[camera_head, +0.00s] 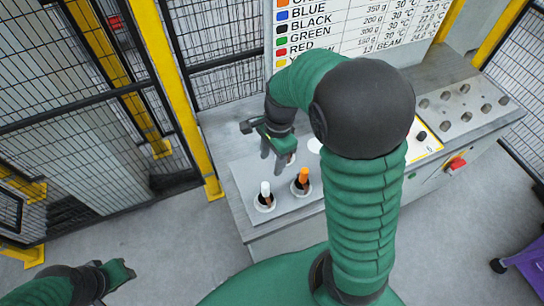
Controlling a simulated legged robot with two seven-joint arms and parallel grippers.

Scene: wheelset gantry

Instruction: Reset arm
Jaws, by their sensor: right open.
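My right arm, with green sleeves and a dark grey joint, rises from the bottom and reaches over the grey workbench (222,133). My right gripper (274,164) is open with nothing seen between its fingers. It is above the bench, just behind two small upright items. One has a white top (265,190), the other an orange top (303,176); each stands in a pale round holder on the plate. My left gripper (122,272) is low at the bottom left, over the floor and away from the bench. Its jaw opening is too small to tell.
A board (350,25) with colour names stands behind the bench. Several round knobs (462,100) and a red switch (457,163) are on the bench's right. Black mesh fencing with yellow posts (180,90) closes the left and back. A purple object (528,262) stands at right.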

